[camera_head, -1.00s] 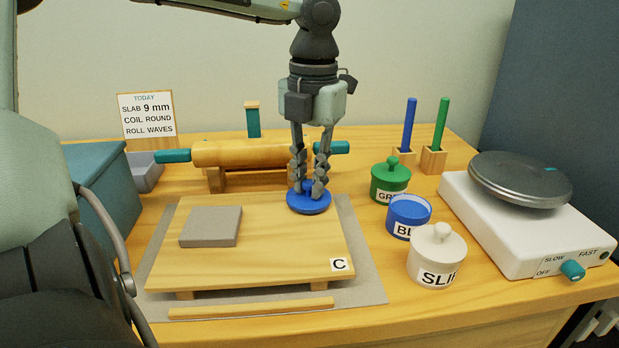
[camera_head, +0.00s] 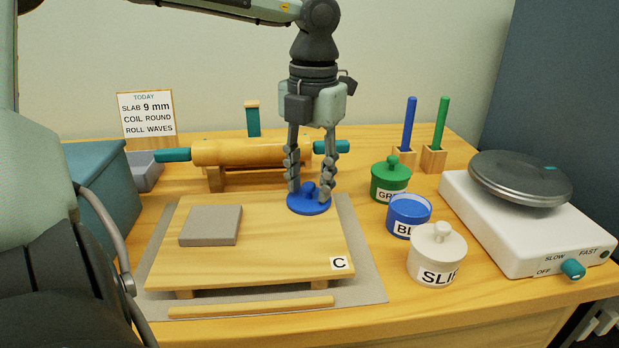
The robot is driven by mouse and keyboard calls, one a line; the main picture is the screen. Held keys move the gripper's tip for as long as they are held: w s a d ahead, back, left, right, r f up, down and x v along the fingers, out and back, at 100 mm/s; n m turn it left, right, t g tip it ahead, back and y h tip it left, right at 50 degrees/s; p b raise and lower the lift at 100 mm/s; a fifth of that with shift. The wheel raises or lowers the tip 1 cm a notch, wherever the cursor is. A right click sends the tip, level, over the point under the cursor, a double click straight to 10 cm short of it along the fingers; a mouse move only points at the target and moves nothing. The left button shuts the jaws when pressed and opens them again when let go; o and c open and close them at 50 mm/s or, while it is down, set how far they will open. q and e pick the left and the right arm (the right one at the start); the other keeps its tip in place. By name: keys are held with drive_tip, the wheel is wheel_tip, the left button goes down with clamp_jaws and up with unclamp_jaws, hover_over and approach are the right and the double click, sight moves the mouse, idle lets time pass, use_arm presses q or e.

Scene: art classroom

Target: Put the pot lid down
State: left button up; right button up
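The blue pot lid (camera_head: 309,204) lies flat at the back right corner of the wooden board (camera_head: 270,260), its knob upward. My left gripper (camera_head: 309,192) is above it, pointing down. Its fingers are spread on either side of the knob, with a gap between knob and fingers. The blue pot (camera_head: 408,216) stands open, without a lid, to the right of the board. My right gripper is not in view.
A grey clay slab (camera_head: 211,226) lies on the board. The green pot (camera_head: 390,180) and white slip pot (camera_head: 437,255) stand beside the blue pot, both lidded. A rolling pin (camera_head: 240,153) lies behind the board. A pottery wheel (camera_head: 520,180) is at the right.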

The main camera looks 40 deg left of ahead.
sight(312, 184)
use_arm(q)
wheel_tip(312, 184, up, 12)
drive_tip(key=shift+d+p, duration=0.15)
drive_tip(key=shift+p, duration=0.2)
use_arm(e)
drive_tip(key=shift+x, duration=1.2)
use_arm(q)
drive_tip(key=shift+w, duration=0.1)
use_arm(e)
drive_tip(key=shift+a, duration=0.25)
